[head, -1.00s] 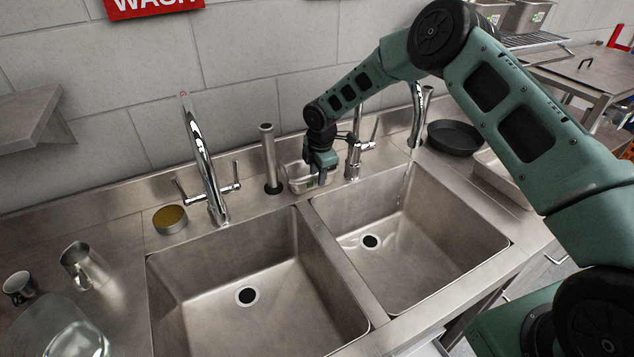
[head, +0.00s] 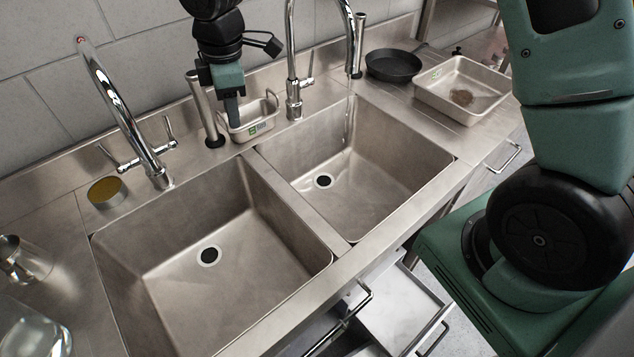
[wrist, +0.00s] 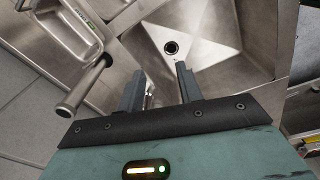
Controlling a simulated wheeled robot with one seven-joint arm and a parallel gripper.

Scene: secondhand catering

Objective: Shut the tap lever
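The right-hand tap (head: 291,60) is a chrome gooseneck behind the right basin. A thin stream of water (head: 347,125) falls from its spout. Its thin lever (head: 310,66) sticks up on the tap's right side. My gripper (head: 232,118) points down left of this tap, in front of a small steel container and right of an upright steel post. In the wrist view my gripper (wrist: 160,84) has its two fingers apart. Something shiny shows beside the left finger, but I cannot tell what. The left tap (head: 125,120) has two side handles, and no water shows at its spout.
The steel post (head: 204,108) and small container (head: 262,116) stand close to my gripper. A black pan (head: 393,65) and a steel tray (head: 440,97) lie on the right drainboard. A round tin (head: 107,192) sits beside the left tap. Both basins look empty of objects.

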